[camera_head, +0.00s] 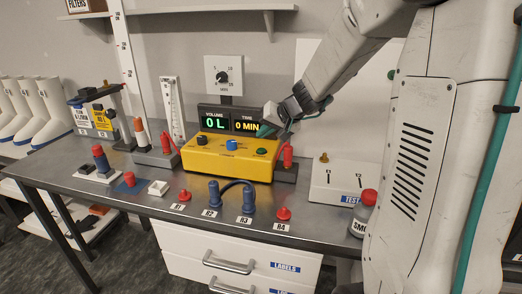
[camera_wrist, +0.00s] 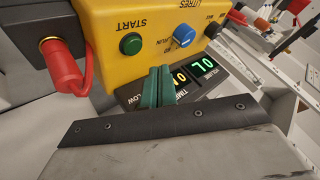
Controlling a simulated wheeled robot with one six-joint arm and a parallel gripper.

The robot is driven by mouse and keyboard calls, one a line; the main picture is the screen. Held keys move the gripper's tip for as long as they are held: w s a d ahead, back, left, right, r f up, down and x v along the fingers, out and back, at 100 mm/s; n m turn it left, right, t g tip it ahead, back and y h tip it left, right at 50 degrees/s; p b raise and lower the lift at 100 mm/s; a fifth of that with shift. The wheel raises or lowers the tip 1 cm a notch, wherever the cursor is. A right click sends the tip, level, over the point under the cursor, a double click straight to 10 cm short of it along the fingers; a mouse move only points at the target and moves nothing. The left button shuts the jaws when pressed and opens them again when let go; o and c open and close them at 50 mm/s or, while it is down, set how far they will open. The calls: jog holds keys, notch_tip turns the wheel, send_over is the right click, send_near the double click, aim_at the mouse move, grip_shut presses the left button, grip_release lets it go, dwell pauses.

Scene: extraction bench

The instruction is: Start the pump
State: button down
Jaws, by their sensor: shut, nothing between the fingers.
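The yellow pump unit (camera_head: 225,164) stands on the bench with a green START button (camera_head: 262,152) at the right of its front. The button also shows in the wrist view (camera_wrist: 131,43), uncovered, beside a blue knob (camera_wrist: 184,38). A display behind the unit reads VOLUME 0 L (camera_head: 213,122) and TIME 0 MIN (camera_head: 245,126). My gripper (camera_head: 267,128) is above the unit's right end, its fingers near the TIME display. In the wrist view its green fingers (camera_wrist: 158,84) are together and empty, apart from the button in the picture.
A red connector (camera_head: 288,155) on a dark block stands just right of the unit, close to my gripper. A white test box (camera_head: 335,185) is further right. Blue and red plugs (camera_head: 248,198) line the front edge. A clear tube stand (camera_head: 171,105) is left.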

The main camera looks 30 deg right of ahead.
aim_at(264, 150)
jog(key=shift+f, duration=1.25)
jog(key=shift+f, duration=0.1)
dwell(1.1)
jog(key=shift+f, duration=0.3)
jog(key=shift+f, duration=0.4)
dwell(0.5)
jog(key=shift+r, duration=0.85)
jog(key=shift+r, duration=0.1)
jog(key=shift+r, duration=2.4)
